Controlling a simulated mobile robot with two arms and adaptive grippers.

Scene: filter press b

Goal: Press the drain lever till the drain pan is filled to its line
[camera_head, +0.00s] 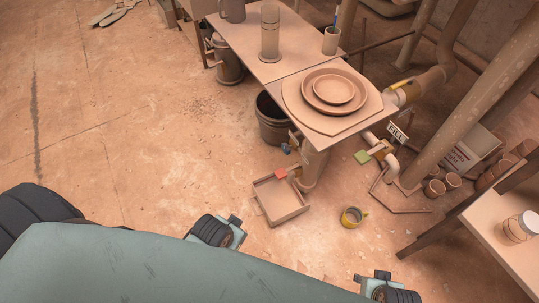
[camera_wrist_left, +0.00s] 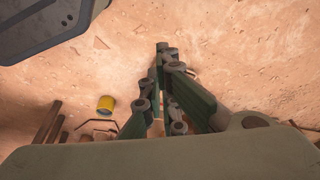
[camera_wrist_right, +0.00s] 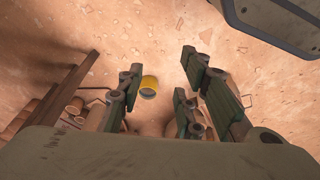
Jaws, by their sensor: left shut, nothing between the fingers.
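The drain pan (camera_head: 283,220) is a shallow open box on the floor below the table in the head view. Its inside looks bare, and I cannot make out a line or liquid. A small red pad (camera_head: 281,174), which looks like the drain lever, sits at the pan's back edge beside a thick upright pipe (camera_head: 313,170). In the left wrist view my left gripper (camera_wrist_left: 165,52) is shut and empty over bare floor. In the right wrist view my right gripper (camera_wrist_right: 160,68) is open and empty, high above the floor. Neither gripper touches the lever or pan.
A green pad (camera_head: 362,157) is by a FILL sign (camera_head: 397,132). A side table (camera_head: 510,262) is at right. Floor left of the pan is clear.

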